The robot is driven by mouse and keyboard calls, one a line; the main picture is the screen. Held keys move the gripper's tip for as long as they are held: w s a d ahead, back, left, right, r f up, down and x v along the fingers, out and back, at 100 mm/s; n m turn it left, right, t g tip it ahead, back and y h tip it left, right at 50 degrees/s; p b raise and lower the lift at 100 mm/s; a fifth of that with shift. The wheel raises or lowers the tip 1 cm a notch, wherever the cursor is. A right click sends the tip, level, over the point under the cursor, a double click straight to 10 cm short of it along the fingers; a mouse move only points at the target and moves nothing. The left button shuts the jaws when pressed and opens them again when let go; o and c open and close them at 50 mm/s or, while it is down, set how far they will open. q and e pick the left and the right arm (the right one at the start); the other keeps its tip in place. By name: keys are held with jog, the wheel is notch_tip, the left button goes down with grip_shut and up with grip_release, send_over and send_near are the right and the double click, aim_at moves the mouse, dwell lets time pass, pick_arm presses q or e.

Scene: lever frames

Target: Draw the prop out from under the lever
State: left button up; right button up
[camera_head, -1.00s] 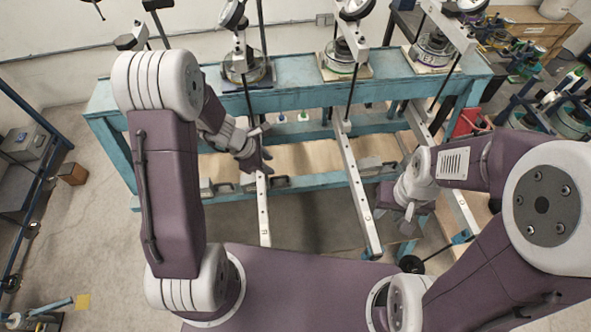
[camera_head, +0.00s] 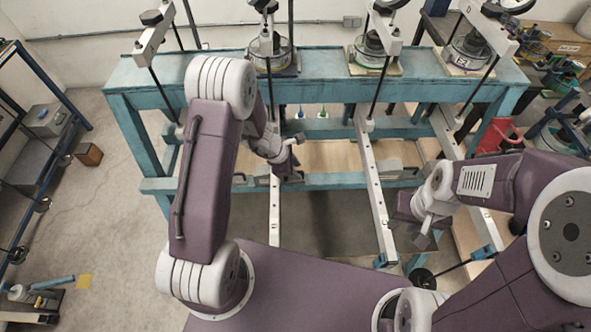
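Several pale metal levers reach toward me from a teal bench: a left one (camera_head: 275,216), a middle one (camera_head: 377,200) and a right one (camera_head: 484,222). Small teal pieces show by the near ends of the middle lever (camera_head: 386,261) and the right lever (camera_head: 485,252); I cannot tell whether either is the prop. My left gripper (camera_head: 289,168) is over or beside the far part of the left lever. My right gripper (camera_head: 408,208) is just right of the middle lever. Neither gripper's finger opening is clear, and I see nothing held.
The teal bench (camera_head: 330,91) carries round devices on square plates, with thin rods around them. A black disc (camera_head: 423,278) on a rod is low near the right lever. A small brown box (camera_head: 89,154) and shelving stand left. Bare floor (camera_head: 115,215) lies left of my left arm.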

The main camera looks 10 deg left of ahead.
pick_arm(q)
jog(key=shift+s, duration=0.1)
grip_shut()
dwell(1.3)
